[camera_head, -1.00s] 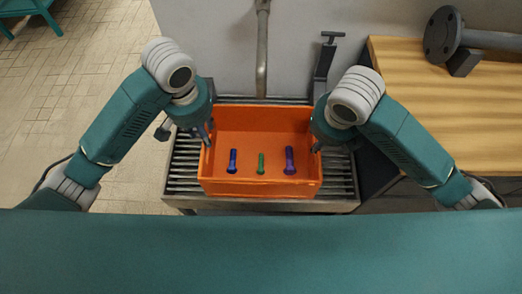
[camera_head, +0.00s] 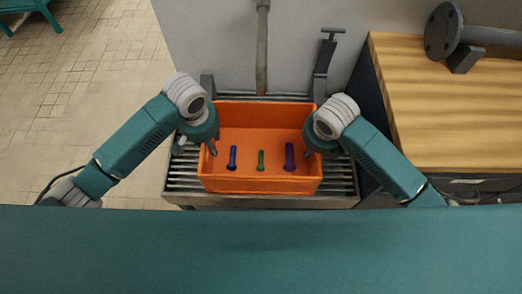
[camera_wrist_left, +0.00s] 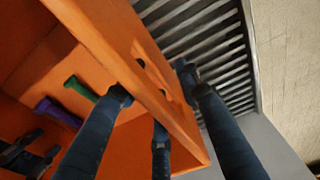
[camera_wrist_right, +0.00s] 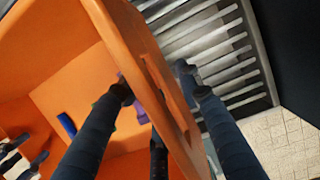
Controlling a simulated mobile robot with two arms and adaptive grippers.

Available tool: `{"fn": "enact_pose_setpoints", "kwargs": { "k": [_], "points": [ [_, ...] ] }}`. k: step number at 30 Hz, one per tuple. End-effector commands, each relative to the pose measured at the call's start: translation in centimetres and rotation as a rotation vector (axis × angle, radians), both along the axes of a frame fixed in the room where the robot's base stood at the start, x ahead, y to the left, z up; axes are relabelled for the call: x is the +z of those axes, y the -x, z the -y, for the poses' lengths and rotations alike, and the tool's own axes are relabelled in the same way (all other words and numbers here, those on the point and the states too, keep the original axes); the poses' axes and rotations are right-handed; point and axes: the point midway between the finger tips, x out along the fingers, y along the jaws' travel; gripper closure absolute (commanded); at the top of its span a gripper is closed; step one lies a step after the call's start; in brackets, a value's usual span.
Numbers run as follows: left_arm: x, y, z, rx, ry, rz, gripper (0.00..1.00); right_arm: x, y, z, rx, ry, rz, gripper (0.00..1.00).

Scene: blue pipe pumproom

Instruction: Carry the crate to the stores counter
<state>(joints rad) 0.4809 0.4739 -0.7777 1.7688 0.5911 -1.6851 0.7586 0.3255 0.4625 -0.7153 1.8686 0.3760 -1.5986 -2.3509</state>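The orange crate (camera_head: 260,186) sits level on a slatted metal stand. A blue bolt (camera_head: 232,158), a green bolt (camera_head: 261,160) and a purple bolt (camera_head: 290,157) are inside it. My left gripper (camera_head: 212,148) is at the crate's left wall, my right gripper (camera_head: 308,152) at its right wall. In the left wrist view, the fingers (camera_wrist_left: 153,83) straddle the slotted wall (camera_wrist_left: 128,58), apart, with one tip inside and one outside. The right wrist view shows the same around the other wall (camera_wrist_right: 125,45), fingers (camera_wrist_right: 155,82) apart. Contact with the walls is unclear.
The slatted stand (camera_head: 338,180) shows around the crate. A wooden-topped counter (camera_head: 440,110) stands to the right, with a flanged pipe (camera_head: 445,35) at its back. A wall with a vertical pipe (camera_head: 262,50) and a lever bracket (camera_head: 326,65) is behind. Tiled floor (camera_head: 100,80) is open at left.

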Motion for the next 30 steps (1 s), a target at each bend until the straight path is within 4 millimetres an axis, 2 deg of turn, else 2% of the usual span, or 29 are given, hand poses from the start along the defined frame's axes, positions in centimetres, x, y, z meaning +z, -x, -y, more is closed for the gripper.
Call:
{"fn": "enact_pose_setpoints", "kwargs": {
  "k": [11, 17, 30],
  "points": [
    [-0.52, -0.04, 0.02, -0.001, 0.0, 0.0, 0.66, -0.55, -0.15, -0.03, 0.001, -0.001, 0.0, 0.66],
    [-0.5, -0.04, 0.01, 0.0, 0.0, 0.0, 1.0, -0.54, -0.15, -0.01, 0.0, -0.001, 0.0, 1.0],
    [-0.29, -0.21, -0.07, 0.001, -0.001, 0.004, 1.0, -0.3, -0.29, -0.04, -0.001, -0.003, 0.004, 1.0]
  ]
}}
